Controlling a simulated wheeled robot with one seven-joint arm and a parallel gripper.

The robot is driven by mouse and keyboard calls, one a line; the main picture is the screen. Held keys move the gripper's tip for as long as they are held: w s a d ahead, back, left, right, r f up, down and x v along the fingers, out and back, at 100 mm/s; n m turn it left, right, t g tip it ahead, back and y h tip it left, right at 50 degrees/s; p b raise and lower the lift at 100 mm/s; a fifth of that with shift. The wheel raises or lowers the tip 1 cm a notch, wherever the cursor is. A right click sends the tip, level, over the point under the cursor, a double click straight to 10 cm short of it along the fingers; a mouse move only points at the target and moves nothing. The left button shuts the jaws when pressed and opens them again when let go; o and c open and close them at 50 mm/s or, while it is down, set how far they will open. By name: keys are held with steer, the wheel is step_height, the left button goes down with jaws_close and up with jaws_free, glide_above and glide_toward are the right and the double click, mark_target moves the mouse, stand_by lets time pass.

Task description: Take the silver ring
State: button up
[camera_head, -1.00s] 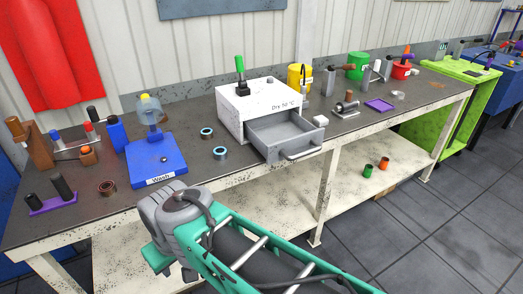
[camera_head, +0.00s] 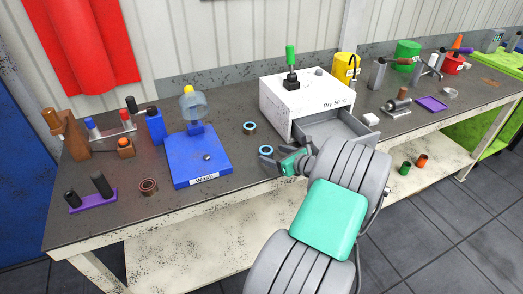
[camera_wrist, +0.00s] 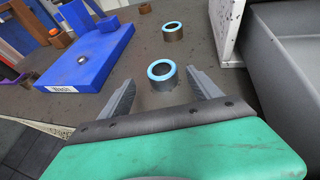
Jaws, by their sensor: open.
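A grey, silver-looking ring with a light blue top rim (camera_wrist: 162,84) stands on the bench between the spread fingers of my gripper (camera_wrist: 158,84) in the wrist view. In the head view this ring (camera_head: 266,151) sits just beyond the fingertips of my gripper (camera_head: 270,160). My gripper is open and holds nothing. Whether a finger touches the ring cannot be told. A second ring with a blue rim and a darker body (camera_wrist: 173,34) stands farther back; it also shows in the head view (camera_head: 249,128).
The white dryer box (camera_head: 290,95) with its open grey drawer (camera_head: 330,126) is close on the right.

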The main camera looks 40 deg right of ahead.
mark_target(269, 152)
steer(key=x, duration=0.3)
steer(key=p+x, duration=0.1)
steer(key=x, duration=0.1)
steer(key=shift+w+d+f, duration=0.2)
steer(key=shift+w+d, duration=0.05)
steer(key=shift+r, duration=0.1)
jaws_close()
stand_by(0.3)
